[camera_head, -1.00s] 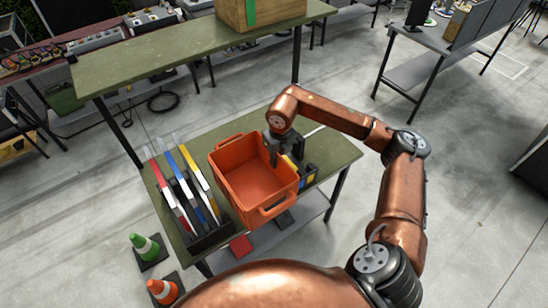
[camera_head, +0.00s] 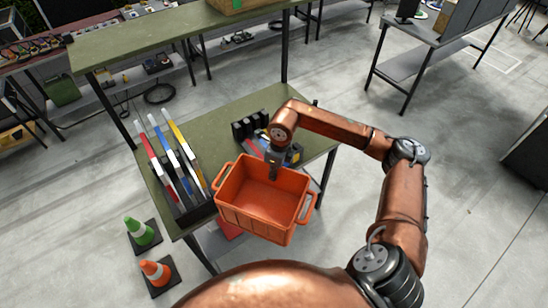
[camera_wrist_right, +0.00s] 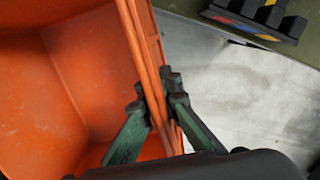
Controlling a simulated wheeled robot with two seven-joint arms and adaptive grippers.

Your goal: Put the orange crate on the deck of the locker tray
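The orange crate (camera_head: 255,222) is open-topped and looks empty. In the head view it hangs beyond the near edge of the low green table, roughly upright. My right gripper (camera_head: 273,164) is at its far rim. In the right wrist view my right gripper (camera_wrist_right: 160,95) has a finger on each side of the wall of the crate (camera_wrist_right: 60,85), closed on it. The crate's underside is hidden. I cannot tell which thing is the locker tray. My left gripper is not in view.
The low green table (camera_head: 215,122) bears a rack of red, blue and yellow bars (camera_head: 178,165) and a black slotted holder (camera_head: 250,126). Green (camera_head: 141,232) and orange (camera_head: 156,271) cones stand at the left. A higher green bench (camera_head: 170,45) is behind.

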